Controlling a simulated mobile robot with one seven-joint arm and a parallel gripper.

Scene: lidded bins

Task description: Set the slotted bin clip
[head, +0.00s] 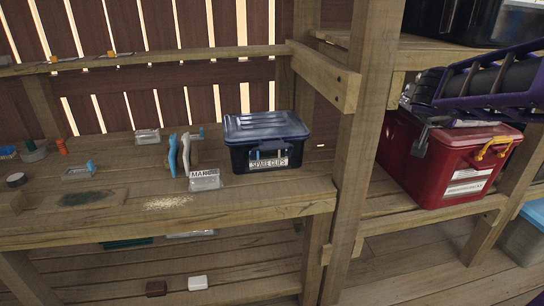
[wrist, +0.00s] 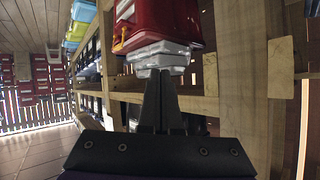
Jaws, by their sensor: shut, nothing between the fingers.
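A red bin (head: 425,165) stands on the right-hand shelf, with an orange-yellow clip (head: 493,147) at its upper right edge. The same bin shows at the top of the wrist view (wrist: 178,22), with the yellow clip (wrist: 121,42) at its left. My gripper (wrist: 158,74) is shut and empty, its fingers pointing at a pale grey stepped part (wrist: 160,54) at the bin's edge. I cannot tell whether they touch it. In the head view a grey piece (head: 419,142) hangs at the bin's upper left edge; whether it is a finger or a latch is unclear.
A dark blue lidded bin (head: 267,131) labelled "SPARE CLIPS" stands on the left bench. Small tools and clear boxes lie left of it. A wooden post (head: 357,130) stands between bench and shelf. A black bin (head: 455,18) sits on the upper shelf, close above my arm.

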